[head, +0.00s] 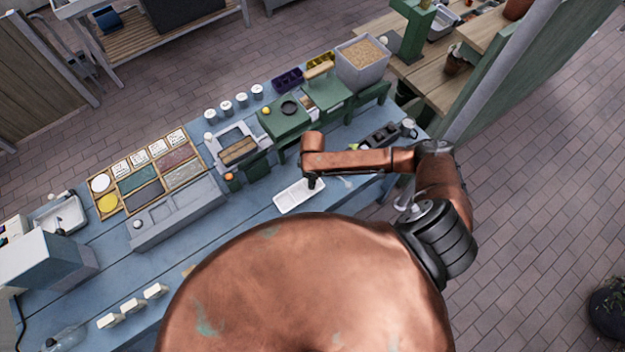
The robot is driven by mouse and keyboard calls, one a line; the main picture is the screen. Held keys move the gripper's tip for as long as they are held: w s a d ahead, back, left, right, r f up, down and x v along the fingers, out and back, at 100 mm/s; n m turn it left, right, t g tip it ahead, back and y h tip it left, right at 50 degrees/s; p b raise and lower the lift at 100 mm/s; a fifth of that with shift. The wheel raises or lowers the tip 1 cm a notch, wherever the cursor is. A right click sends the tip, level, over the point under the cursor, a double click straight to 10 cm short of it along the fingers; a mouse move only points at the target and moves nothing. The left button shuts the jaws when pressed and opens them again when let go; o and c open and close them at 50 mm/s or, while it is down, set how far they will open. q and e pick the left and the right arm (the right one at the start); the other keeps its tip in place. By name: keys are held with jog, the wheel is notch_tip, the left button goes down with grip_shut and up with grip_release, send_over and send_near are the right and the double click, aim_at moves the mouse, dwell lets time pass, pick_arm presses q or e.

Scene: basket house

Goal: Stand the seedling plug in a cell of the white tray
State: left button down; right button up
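The white tray (288,202) lies on the blue bench in front of me, its long side slanting up to the right. My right arm comes in from the right, and my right gripper (313,183) points down at the tray's right end. The gripper is small, dark and seen from above, so I cannot tell whether its fingers are open or shut. I cannot make out the seedling plug; any plug at the fingertips is hidden or too small to see. My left gripper is not in view.
A dark tray with cells (386,134) is behind the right arm, with a metal cup (408,127) beside it. Green stands (287,118) and a grey bin of grain (362,62) stand farther back.

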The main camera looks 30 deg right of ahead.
jog(key=o, duration=0.7)
jog(key=shift+c, duration=0.2)
notch_tip(320, 180, up, 12)
jog(key=shift+r, duration=0.1)
